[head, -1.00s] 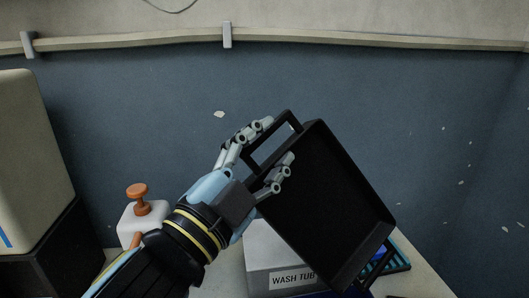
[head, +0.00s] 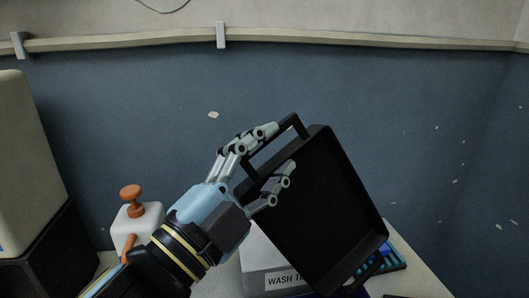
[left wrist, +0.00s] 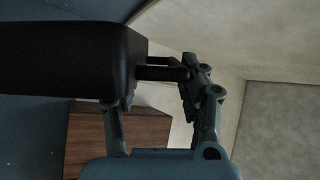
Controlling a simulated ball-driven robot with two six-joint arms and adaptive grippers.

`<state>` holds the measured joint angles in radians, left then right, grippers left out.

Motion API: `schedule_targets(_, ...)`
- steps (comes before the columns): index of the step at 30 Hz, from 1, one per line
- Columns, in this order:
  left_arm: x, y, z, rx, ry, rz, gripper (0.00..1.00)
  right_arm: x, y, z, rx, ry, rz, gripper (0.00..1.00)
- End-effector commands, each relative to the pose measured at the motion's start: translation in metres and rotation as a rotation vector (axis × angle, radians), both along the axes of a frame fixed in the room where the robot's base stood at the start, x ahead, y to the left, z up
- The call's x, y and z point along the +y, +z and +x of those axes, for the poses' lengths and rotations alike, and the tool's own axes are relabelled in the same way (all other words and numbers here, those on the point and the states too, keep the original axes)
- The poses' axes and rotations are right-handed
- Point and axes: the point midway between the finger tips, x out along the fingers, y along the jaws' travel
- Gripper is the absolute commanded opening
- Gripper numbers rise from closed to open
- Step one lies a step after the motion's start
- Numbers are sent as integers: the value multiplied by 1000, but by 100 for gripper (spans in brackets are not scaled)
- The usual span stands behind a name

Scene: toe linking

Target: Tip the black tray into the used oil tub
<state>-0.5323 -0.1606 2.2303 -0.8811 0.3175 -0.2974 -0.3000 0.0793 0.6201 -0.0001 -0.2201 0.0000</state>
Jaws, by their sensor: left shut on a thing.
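The black tray (head: 325,215) hangs steeply tilted in the head view, its open inside facing me. My left gripper (head: 272,158) is shut on the tray's loop handle at its upper left. The left wrist view shows the tray's dark side (left wrist: 65,60) with the handle (left wrist: 165,72) at the fingers (left wrist: 160,100). A grey tub (head: 262,252) with a partly covered label starting "WASH T" stands below and behind the tray. I cannot make out a used oil tub; the tray hides part of the table. My right gripper is not in view.
A white container with an orange knob (head: 131,198) stands left of my wrist. A large beige and black unit (head: 30,190) is at the far left. A blue-teal slotted rack (head: 398,258) shows right of the tray. The blue wall is behind.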

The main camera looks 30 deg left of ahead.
Motion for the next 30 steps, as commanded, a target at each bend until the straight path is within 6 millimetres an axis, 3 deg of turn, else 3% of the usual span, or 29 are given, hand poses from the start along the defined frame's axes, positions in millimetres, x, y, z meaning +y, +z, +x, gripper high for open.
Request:
schedule_targets(1,-2,-3,-4,23,80,-127,0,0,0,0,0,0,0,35)
schedule_targets(12,-5,-1,-6,13,86,-120,0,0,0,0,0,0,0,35)
schedule_targets(30,25,-3,24,111,176,-380,0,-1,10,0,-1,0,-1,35)
